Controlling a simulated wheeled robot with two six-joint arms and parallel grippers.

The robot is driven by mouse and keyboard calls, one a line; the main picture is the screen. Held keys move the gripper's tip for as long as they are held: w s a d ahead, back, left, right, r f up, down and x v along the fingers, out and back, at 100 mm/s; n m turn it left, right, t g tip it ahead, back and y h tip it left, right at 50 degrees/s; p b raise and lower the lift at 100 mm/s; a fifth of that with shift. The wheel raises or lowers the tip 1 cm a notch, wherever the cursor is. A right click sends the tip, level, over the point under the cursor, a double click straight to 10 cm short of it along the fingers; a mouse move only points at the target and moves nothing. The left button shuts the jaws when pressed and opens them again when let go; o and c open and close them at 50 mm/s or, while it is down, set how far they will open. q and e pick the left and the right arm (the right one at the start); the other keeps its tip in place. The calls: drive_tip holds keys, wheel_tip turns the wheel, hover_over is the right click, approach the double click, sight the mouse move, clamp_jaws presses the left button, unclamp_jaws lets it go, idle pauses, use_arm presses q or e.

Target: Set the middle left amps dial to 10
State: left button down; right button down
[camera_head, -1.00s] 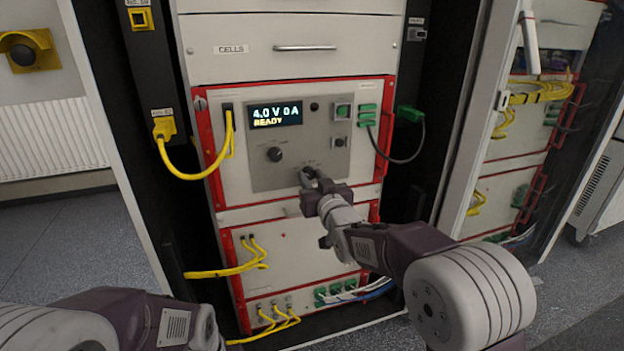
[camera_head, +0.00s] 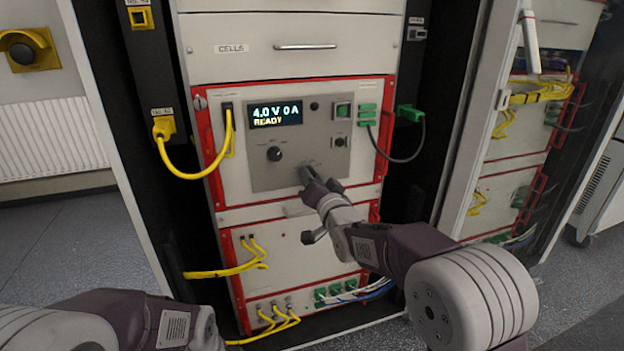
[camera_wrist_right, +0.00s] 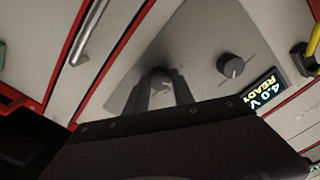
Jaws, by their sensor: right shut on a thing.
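The cycler's grey control panel (camera_head: 265,178) carries a display (camera_head: 275,113) reading "4.0 V 0 A" and "READY". My right gripper (camera_head: 306,175) is at the panel's lower dial, right of and below the other black dial (camera_head: 275,154). In the right wrist view the gripped dial (camera_wrist_right: 162,79) shows between the two fingers of my right gripper (camera_wrist_right: 164,96), which are shut on it. The other dial (camera_wrist_right: 231,66) stands free beside it. The scale marks around the gripped dial are too small to read. Of my left arm only links show; its gripper is out of frame.
A yellow cable (camera_head: 207,172) loops at the panel's left and a dark cable (camera_head: 396,160) at its right. Red handles (camera_head: 207,140) flank the unit. A drawer labelled CELLS (camera_head: 280,25) is above; a lower unit (camera_head: 300,260) with yellow cables is below.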

drive_tip(key=shift+m, duration=0.4)
drive_tip(key=c, duration=1.1)
unclamp_jaws()
drive_tip(key=p+v, duration=0.2)
drive_tip(key=v, duration=0.7)
